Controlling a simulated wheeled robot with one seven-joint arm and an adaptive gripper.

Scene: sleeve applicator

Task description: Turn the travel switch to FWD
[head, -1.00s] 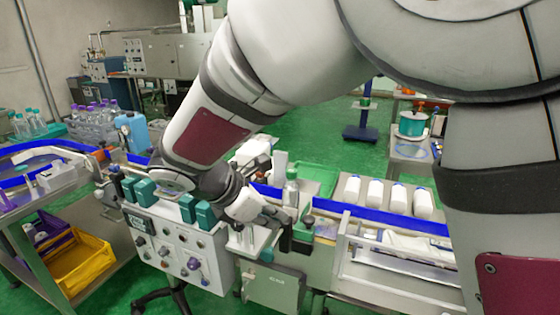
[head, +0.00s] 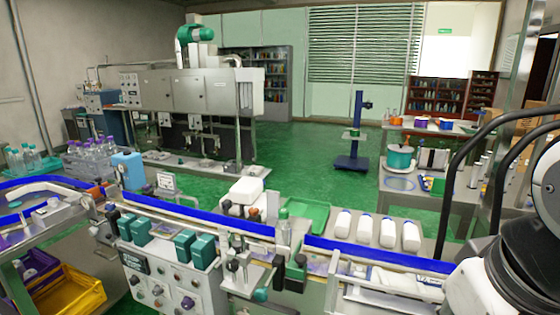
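The pale grey control box (head: 206,284) stands at the lower left of the head view, in front of the conveyor. Its front carries several small knobs and buttons, among them a purple knob (head: 187,303) near the picture's bottom edge. The labels are too small to read, so I cannot tell which one is the travel switch or where it points. The box's lower part is cut off by the picture's edge. A part of my arm shows at the far right, well away from the box. My gripper is out of view.
Teal blocks (head: 185,243) stand on top of the box. The conveyor with blue rails (head: 375,258) runs behind it, with white bottles (head: 388,232) beyond. A small clamp fixture (head: 233,265) stands right of the box. A yellow bin (head: 75,297) is at lower left.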

